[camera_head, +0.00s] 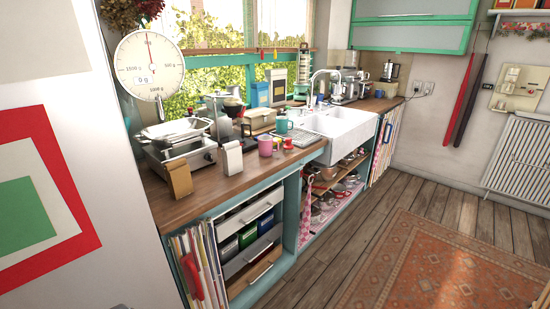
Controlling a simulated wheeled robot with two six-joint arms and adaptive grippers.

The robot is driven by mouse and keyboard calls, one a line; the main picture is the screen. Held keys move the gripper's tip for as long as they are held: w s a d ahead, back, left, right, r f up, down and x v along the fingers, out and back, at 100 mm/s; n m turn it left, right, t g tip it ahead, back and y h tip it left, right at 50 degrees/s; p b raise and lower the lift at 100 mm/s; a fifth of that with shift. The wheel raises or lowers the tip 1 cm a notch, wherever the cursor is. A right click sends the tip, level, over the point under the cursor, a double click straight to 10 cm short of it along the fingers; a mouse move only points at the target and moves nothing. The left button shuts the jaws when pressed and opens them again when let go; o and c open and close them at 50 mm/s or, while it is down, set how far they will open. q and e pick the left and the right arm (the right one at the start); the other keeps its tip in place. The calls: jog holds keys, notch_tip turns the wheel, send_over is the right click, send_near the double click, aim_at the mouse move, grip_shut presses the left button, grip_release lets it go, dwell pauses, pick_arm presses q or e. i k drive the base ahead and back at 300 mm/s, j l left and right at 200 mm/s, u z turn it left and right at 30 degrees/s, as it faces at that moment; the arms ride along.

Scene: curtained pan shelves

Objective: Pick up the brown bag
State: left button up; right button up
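The brown bag (179,180) stands upright on the near left end of the wooden counter, close to its front edge. A white bag (232,158) of similar shape stands to its right, a little apart from it. Neither of my grippers can be made out in the head view. A small dark bit shows at the bottom edge on the left, too little to identify.
Behind the brown bag is a stove (183,150) with a metal pan. A hanging scale (149,65) is above. A white wall panel (60,150) stands at the left. The wooden floor (330,245) and rug (425,260) are clear.

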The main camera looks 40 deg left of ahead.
aim_at(178, 175)
jog(key=i+u, duration=0.15)
jog(key=i, duration=0.65)
jog(key=i+u, duration=0.1)
jog(key=i, duration=0.7)
jog(key=i+l+u, duration=0.15)
jog(key=i, duration=0.65)
jog(key=i+u, duration=0.1)
jog(key=u, duration=2.1)
